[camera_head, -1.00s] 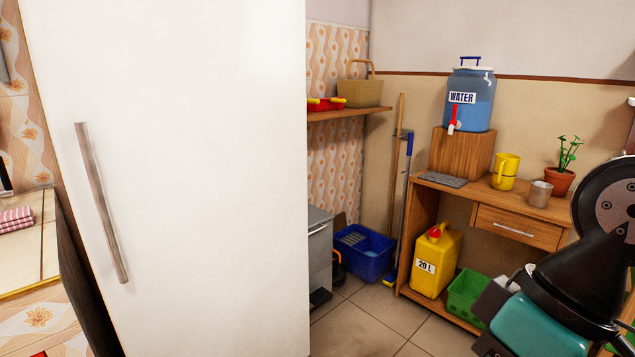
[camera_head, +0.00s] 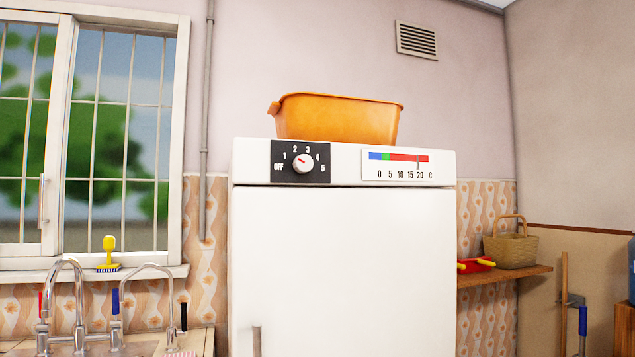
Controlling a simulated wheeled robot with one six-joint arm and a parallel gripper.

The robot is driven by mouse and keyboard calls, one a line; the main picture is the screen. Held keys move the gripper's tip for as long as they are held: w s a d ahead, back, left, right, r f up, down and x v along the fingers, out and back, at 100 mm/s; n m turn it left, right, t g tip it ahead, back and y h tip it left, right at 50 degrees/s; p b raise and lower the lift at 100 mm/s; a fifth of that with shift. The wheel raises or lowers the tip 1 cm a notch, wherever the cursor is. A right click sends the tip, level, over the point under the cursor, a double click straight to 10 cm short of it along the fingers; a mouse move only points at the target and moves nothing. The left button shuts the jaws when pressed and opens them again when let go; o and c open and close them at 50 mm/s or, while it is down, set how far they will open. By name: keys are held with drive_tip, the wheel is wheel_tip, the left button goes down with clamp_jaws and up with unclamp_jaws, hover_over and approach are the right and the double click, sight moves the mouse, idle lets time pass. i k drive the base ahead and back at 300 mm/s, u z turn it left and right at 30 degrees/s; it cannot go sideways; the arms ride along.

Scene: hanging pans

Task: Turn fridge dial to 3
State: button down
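The fridge dial (camera_head: 303,163) is a white round knob on a black plate, high on the left of the white fridge's (camera_head: 330,260) front. Its plate is marked OFF and 1 to 5. A small red mark on the knob seems to point up and left, toward about 1 or 2; it is too small to be sure. A temperature strip (camera_head: 400,165) right of the dial runs 0 to 20 C, with its dark marker near 20. The fridge door is shut, its handle (camera_head: 257,341) at lower left. My gripper is not in view.
An orange basin (camera_head: 338,118) stands on the fridge top above the dial. A sink with taps (camera_head: 78,300) and a barred window (camera_head: 90,140) are on the left. Nothing blocks the dial from view.

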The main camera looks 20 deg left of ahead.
sight(303, 164)
drive_tip(key=z, duration=0.05)
drive_tip(key=k, duration=1.1)
drive_tip(key=u, duration=1)
drive_tip(key=i, duration=1.25)
drive_tip(key=z, duration=0.4)
